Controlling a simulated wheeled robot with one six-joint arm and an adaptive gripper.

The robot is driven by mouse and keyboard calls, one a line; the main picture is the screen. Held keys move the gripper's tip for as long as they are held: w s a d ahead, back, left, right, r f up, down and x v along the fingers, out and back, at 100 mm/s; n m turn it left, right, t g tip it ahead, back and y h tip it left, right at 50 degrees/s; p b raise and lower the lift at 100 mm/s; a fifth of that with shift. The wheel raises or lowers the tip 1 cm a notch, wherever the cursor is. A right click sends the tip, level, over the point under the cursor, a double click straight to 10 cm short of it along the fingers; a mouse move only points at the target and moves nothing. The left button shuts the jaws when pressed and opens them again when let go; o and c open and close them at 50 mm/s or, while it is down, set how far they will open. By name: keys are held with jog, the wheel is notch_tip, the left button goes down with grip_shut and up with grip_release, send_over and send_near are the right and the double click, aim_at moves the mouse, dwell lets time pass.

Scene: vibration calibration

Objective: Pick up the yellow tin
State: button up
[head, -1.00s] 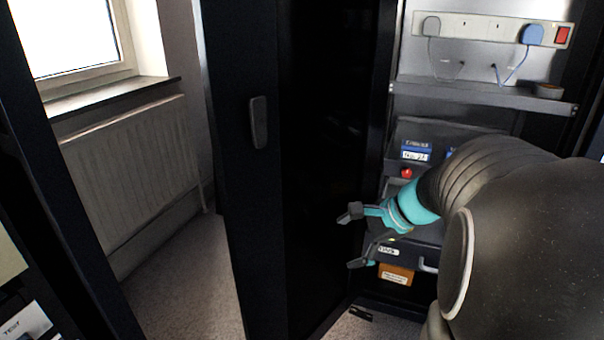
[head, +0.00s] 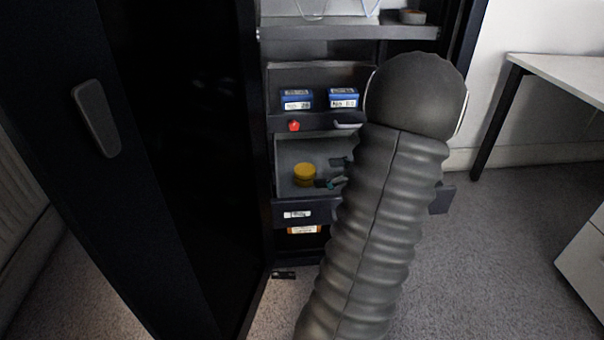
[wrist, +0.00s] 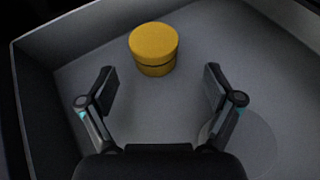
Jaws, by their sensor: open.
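The yellow tin (head: 305,174) is a short round tin standing upright inside an open grey drawer (head: 293,212) of the cabinet. In the wrist view the tin (wrist: 154,48) stands on the drawer floor near the far wall. My gripper (wrist: 160,82) is open, with its fingers spread apart and empty. The tin lies just beyond the fingertips, roughly between their lines, and is not touched. In the head view my gripper (head: 336,172) shows at the tin's right, partly hidden by my arm, which also covers the drawer's right part.
Two blue boxes (head: 297,99) (head: 343,96) and a red knob (head: 294,126) are above the drawer. A shelf (head: 350,33) crosses higher up. The black cabinet door (head: 180,150) stands open at left. Drawer walls (wrist: 40,100) surround the fingers. An orange-labelled item (head: 304,229) is below.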

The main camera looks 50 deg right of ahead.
aim_at(305, 173)
jog(key=x, duration=0.6)
jog(key=shift+w+a, duration=0.15)
jog(key=shift+a, duration=0.3)
jog(key=c, duration=1.3)
